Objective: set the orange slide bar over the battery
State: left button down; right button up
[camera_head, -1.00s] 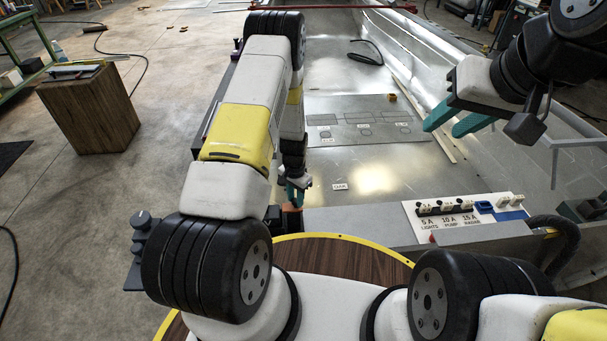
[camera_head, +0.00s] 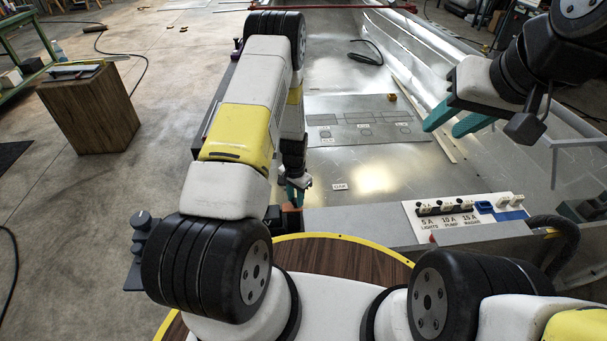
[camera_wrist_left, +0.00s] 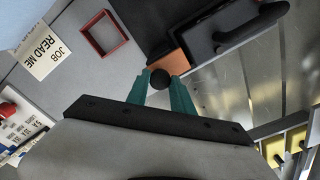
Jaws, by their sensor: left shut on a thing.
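My left gripper (camera_head: 296,192) reaches down beside the near left corner of the hull. In the left wrist view its teal fingers (camera_wrist_left: 161,84) are shut on a round black knob (camera_wrist_left: 160,79). An orange piece (camera_wrist_left: 173,61), which looks like the slide bar, lies directly under the knob. It is only partly visible. A dark box with a black handle, probably the battery (camera_wrist_left: 205,40), stands against the orange piece on the right. I cannot tell how far the orange piece reaches over it. My right gripper (camera_head: 448,124) is open and empty above the hull's right side.
A fuse panel (camera_head: 465,211) with labels and a blue socket is at the near right. The hull floor (camera_head: 375,178) is mostly clear. A wooden pedestal (camera_head: 92,115) stands at left.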

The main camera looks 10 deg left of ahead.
pick_arm(q)
jog(key=a, duration=0.2)
jog(key=s+a, duration=0.1)
jog(key=a, duration=0.1)
jog(key=shift+s+a, duration=0.15)
jog(key=shift+a, duration=0.25)
jog(key=c, duration=1.1)
grip_release()
jog(key=shift+a, duration=0.1)
jog(key=shift+r, duration=0.1)
notch_tip(320, 180, up, 8)
